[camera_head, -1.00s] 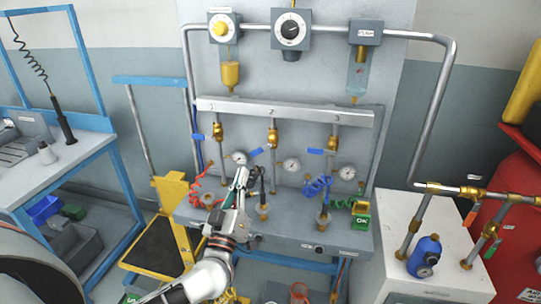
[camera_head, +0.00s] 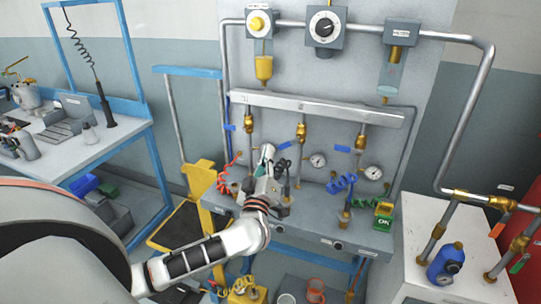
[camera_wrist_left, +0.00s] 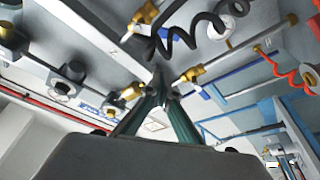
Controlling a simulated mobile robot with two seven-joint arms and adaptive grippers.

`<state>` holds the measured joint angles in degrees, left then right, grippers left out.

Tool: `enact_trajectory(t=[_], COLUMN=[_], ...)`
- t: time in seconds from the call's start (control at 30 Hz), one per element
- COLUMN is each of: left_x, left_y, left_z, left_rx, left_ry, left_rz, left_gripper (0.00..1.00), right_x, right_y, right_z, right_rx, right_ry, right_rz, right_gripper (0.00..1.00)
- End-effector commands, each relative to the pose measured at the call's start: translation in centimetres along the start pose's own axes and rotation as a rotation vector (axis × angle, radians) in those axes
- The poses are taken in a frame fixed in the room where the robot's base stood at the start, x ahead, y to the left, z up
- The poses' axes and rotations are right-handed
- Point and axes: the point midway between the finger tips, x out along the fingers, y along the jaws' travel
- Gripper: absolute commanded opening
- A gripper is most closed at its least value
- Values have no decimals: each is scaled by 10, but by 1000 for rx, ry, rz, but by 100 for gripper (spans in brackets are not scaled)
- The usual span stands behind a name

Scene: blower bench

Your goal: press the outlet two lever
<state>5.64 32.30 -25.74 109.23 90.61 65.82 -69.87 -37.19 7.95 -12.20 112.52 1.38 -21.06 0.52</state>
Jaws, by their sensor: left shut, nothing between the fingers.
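The outlet two lever (camera_head: 285,146) is a small blue handle on the brass valve (camera_head: 301,131) of the middle outlet, under the grey manifold bar. My left gripper (camera_head: 266,153) is shut and empty. In the head view it appears just left of and slightly below this lever; contact cannot be told. The gripper hides the gauge of outlet one. My right gripper is out of view.
Blue levers of outlet one (camera_head: 230,127) and outlet three (camera_head: 342,148) are on either side. A black coiled hose (camera_wrist_left: 205,28) lies near the fingers.

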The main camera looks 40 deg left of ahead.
Motion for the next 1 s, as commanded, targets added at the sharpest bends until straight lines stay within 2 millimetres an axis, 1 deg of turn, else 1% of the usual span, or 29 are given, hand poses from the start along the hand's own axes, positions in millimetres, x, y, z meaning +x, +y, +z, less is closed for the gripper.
enact_trajectory(t=[0.03, 0.4, 0.43, 0.5, 0.63, 0.8, 1.0], left_x=[11, 82, 76, 71, 66, 64, 64], left_y=[0, 1, 0, -1, -1, 0, 0], left_z=[-1, -2, 9, 20, 31, 38, 38], left_rx=[1, 2, 1, 0, 1, 1, 1], left_ry=[4, 4, -3, -3, -1, -1, 0], left_rz=[1, 1, 0, -1, 0, 0, 0], left_gripper=[0, 0, 0, 0, 0, 0, 0], right_x=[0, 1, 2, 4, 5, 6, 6], right_y=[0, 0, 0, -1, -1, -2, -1], right_z=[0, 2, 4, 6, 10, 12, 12], right_rx=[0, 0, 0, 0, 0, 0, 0], right_ry=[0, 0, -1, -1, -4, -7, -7], right_rz=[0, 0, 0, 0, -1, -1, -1], right_gripper=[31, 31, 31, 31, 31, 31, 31])
